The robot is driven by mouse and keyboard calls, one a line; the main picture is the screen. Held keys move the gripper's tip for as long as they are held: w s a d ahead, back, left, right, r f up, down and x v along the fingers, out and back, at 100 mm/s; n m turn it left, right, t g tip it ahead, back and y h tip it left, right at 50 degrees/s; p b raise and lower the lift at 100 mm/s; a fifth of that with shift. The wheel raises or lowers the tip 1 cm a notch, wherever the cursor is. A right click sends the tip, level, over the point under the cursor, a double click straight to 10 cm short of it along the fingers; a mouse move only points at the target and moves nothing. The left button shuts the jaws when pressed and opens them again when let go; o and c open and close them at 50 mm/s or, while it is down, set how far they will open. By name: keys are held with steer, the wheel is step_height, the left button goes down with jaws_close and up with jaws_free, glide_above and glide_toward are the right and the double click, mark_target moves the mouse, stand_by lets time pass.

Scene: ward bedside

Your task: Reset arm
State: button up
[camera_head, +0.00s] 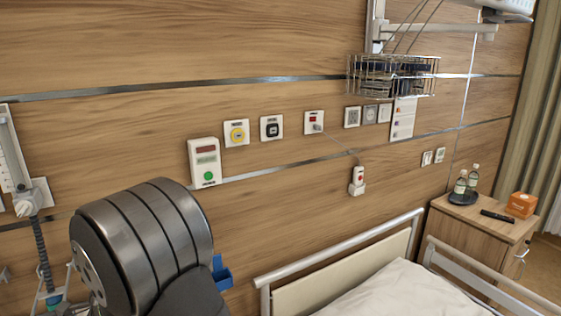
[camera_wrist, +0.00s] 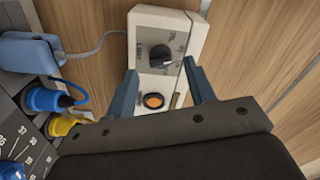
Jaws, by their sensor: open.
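My gripper (camera_wrist: 160,67) is open in the wrist view, with its two blue-grey fingers apart and nothing held between them. Past the fingers is a white box (camera_wrist: 168,22) with a black knob (camera_wrist: 160,57) and an orange button (camera_wrist: 153,100). The button shows between the fingers. I cannot tell whether the fingers touch the box. In the head view my large dark arm joint fills the lower left, and my gripper does not show there.
In the wrist view, blue (camera_wrist: 45,100) and yellow (camera_wrist: 62,127) plugs with cables crowd the left.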

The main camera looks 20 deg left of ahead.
steer(key=x, duration=0.3)
stand_by(0.4)
steer(key=v, duration=1.7)
steer(key=w+a+m, duration=1.2)
steer(key=m, duration=0.5)
steer(key=shift+r, duration=0.25)
stand_by(0.4)
steer(key=shift+o, duration=0.4)
